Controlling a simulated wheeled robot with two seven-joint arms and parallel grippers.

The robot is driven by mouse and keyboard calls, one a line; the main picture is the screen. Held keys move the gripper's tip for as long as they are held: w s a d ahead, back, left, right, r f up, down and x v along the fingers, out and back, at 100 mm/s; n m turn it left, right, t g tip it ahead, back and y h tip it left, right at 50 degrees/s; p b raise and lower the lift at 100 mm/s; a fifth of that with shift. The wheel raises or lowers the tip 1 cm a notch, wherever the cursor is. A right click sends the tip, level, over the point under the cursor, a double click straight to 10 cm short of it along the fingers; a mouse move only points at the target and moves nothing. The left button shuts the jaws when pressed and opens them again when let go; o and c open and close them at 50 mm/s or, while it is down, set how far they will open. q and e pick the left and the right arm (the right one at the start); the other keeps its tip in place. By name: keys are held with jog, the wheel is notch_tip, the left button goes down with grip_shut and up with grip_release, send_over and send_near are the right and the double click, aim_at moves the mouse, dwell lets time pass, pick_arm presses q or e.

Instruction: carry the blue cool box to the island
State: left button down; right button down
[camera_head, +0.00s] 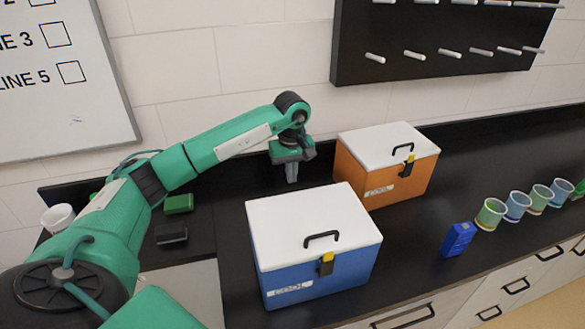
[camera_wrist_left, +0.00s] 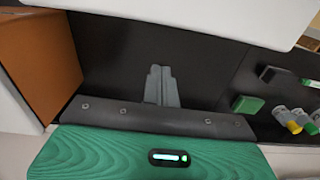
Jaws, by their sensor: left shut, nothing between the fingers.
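The blue cool box (camera_head: 318,278) stands on the black counter, with a white lid, a black lid handle and a yellow-and-black latch on its front. Its lid is shut. My left gripper (camera_head: 292,176) is behind the box, apart from it, pointing down over the counter with nothing held. In the left wrist view the closed fingers (camera_wrist_left: 161,86) show against the dark counter, and a white lid (camera_wrist_left: 200,12) fills the top edge. My right gripper is in neither view. I cannot make out an island in these views.
An orange cool box (camera_head: 385,180) stands behind and right of the blue one. A small blue block (camera_head: 457,239) and several coloured cups (camera_head: 490,214) are at the right. Green (camera_head: 178,204) and black (camera_head: 171,234) blocks lie at the left. A pegboard (camera_head: 440,45) hangs on the wall.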

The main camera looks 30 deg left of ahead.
pick_arm(q)
jog(key=s+d+f+p, duration=0.1)
jog(key=f, duration=0.1)
jog(key=d+f+p, duration=0.1)
jog(key=f+p, duration=0.1)
jog(key=s+d+f+p, duration=0.1)
jog(key=f+p, duration=0.1)
jog(key=shift+s+f, duration=0.2)
jog(key=shift+s, duration=0.1)
jog(key=shift+d, duration=0.1)
